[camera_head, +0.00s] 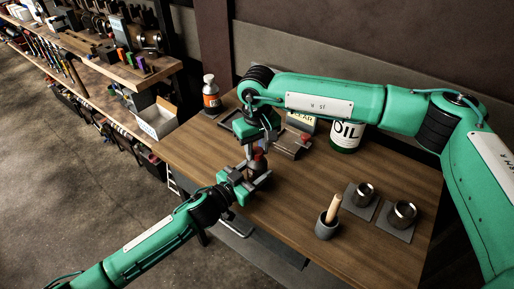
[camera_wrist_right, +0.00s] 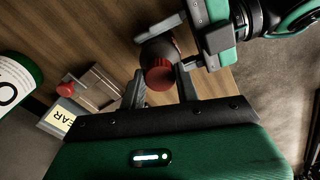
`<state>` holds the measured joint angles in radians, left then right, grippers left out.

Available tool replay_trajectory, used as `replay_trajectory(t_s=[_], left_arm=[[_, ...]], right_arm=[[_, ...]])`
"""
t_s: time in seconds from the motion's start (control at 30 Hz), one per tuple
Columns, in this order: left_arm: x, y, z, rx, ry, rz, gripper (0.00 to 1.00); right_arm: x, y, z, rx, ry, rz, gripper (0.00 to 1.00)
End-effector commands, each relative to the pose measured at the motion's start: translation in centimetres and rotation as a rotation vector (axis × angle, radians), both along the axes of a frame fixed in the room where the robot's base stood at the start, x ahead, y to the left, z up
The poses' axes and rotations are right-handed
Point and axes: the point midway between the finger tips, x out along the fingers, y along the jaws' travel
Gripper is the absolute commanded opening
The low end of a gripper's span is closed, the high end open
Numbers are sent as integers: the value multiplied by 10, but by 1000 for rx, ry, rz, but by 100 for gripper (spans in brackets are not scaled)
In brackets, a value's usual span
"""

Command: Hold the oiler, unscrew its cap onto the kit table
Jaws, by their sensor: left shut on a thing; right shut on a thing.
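The oiler (camera_wrist_right: 157,48) is a small dark body with a red cap (camera_wrist_right: 159,77), held above the wooden kit table (camera_head: 205,143). In the head view, the red cap (camera_head: 258,155) shows between my two grippers. My left gripper (camera_head: 256,179) is shut on the oiler from the near left; its jaws also show in the right wrist view (camera_wrist_right: 172,28). My right gripper (camera_head: 257,146) reaches down from above and is shut at the cap; its fingers flank the cap in the wrist view (camera_wrist_right: 160,82). The jaws hide much of the oiler. I cannot tell whether the cap is loose.
Behind the grippers are a grey block with a red knob (camera_head: 292,145) and a green-and-white oil can (camera_head: 345,137). A pump bottle (camera_head: 211,95) stands at the back left. A pot with a wooden handle (camera_head: 328,222) and two cups (camera_head: 365,193) (camera_head: 403,213) stand right. The table's front middle is clear.

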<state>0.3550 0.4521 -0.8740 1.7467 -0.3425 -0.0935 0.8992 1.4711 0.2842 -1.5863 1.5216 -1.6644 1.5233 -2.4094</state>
Motion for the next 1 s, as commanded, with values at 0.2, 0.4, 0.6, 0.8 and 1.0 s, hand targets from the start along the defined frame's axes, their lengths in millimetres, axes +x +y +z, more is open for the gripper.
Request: replay_trajectory(t_s=[0.2, 0.4, 0.6, 0.8, 1.0], left_arm=[[-1, -1, 0, 0, 0, -2, 0], [-1, 0, 0, 0, 0, -1, 0], [0, 0, 0, 0, 0, -1, 0], [0, 0, 0, 0, 0, 0, 0], [0, 0, 0, 0, 0, 0, 0]], right_arm=[[1, 0, 0, 0, -1, 83, 4], [1, -1, 0, -1, -3, 83, 4], [1, 0, 0, 0, -2, 82, 4], [1, 0, 1, 0, -2, 81, 4], [1, 0, 5, 1, -2, 81, 4]])
